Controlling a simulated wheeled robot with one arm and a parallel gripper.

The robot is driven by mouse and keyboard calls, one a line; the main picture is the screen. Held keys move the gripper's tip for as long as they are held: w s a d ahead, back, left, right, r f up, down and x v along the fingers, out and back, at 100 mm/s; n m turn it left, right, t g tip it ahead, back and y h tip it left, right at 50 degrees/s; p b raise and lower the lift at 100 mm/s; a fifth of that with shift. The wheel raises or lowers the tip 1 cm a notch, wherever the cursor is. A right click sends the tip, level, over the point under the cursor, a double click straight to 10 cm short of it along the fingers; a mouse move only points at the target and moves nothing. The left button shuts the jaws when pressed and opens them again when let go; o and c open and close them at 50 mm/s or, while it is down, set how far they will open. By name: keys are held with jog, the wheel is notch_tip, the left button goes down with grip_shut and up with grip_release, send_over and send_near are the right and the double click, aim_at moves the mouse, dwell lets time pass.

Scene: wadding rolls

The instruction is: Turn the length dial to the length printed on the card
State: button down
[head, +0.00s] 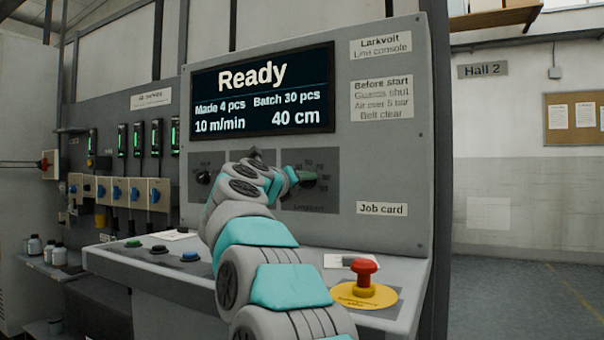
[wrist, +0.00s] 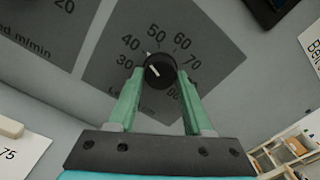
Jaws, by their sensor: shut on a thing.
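The length dial is a black knob (wrist: 160,70) on a dark grey plate marked from 30 upward in the wrist view. It carries a white line, and a white mark lies near the 40. My gripper (wrist: 158,84) has its green fingers shut on the knob, one on each side. In the head view my gripper (head: 297,177) is at the right-hand dial, mostly behind my arm. The display (head: 262,92) reads "Ready", "Made 4 pcs", "Batch 30 pcs", "10 m/min" and "40 cm". A white card (head: 350,261) lies on the ledge below the "Job card" label (head: 382,209); its print is unreadable.
A red emergency knob (head: 364,275) on a yellow base stands at the ledge's right. Several buttons (head: 160,249) sit on the left. Another dial (head: 203,177) is left of my arm. A paper showing "75" (wrist: 22,150) lies lower left in the wrist view, partly cut off.

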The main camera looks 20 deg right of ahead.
jog(key=shift+r+n+p, duration=0.1)
jog(key=shift+n+p, duration=0.4)
jog(key=shift+n, duration=0.1)
jog(key=shift+c, duration=1.6)
grip_release()
jog(key=v, duration=0.7)
jog(key=shift+s+a+b, duration=0.25)
jog(key=shift+a+b, duration=0.1)
jog(key=shift+b, duration=0.1)
